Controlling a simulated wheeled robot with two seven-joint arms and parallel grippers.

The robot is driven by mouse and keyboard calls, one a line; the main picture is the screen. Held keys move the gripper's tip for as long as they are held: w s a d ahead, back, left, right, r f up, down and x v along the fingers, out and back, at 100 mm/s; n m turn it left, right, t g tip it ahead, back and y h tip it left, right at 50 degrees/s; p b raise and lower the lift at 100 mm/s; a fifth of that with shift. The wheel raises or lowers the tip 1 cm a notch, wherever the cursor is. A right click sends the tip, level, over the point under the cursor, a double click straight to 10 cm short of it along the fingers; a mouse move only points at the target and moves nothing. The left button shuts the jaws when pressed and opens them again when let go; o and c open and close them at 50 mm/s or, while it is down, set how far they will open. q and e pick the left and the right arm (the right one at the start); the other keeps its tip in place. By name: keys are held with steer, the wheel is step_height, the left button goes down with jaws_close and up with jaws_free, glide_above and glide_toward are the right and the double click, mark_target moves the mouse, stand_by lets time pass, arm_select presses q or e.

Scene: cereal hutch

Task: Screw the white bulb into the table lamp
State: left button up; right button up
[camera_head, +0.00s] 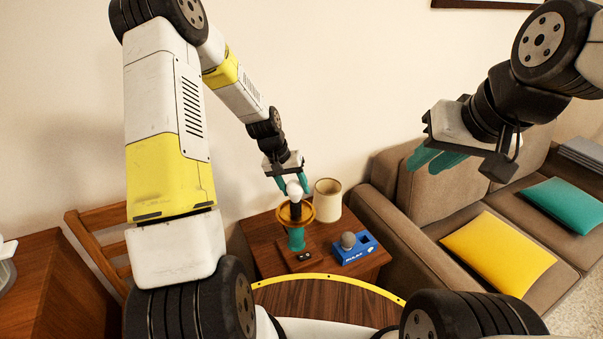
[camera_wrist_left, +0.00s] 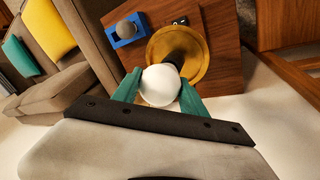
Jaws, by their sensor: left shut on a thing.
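The white bulb (camera_head: 294,189) is between the teal fingers of my left gripper (camera_head: 292,186), which is shut on it. In the left wrist view the round white bulb (camera_wrist_left: 160,86) sits between both fingertips (camera_wrist_left: 160,92). The table lamp has a teal stem (camera_head: 296,240), a brass dish (camera_head: 283,214) and a black socket (camera_head: 295,210). The bulb is right at the top of the socket and looks in line with it; how deep it sits is hidden. My right gripper (camera_head: 436,160) is empty, its teal fingers apart, high in front of the sofa.
A blue box (camera_head: 355,250) with a grey bulb (camera_head: 348,240) stands right of the lamp on the wooden side table (camera_head: 265,240). A cream shade (camera_head: 328,200) stands behind. A brown sofa (camera_head: 400,210) with yellow and teal cushions is at right, a wooden chair (camera_head: 95,225) at left.

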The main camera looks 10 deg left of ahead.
arm_select(q)
steer(key=shift+f, duration=0.2)
stand_by(0.4)
steer(key=m+g, duration=0.1)
steer(key=m, duration=0.3)
steer(key=m+g, duration=0.1)
steer(key=m, duration=0.2)
steer(key=shift+w, duration=0.15)
steer(key=shift+m+g, duration=0.3)
steer(key=shift+m, duration=0.2)
steer(key=m+g, duration=0.1)
steer(key=m, duration=0.3)
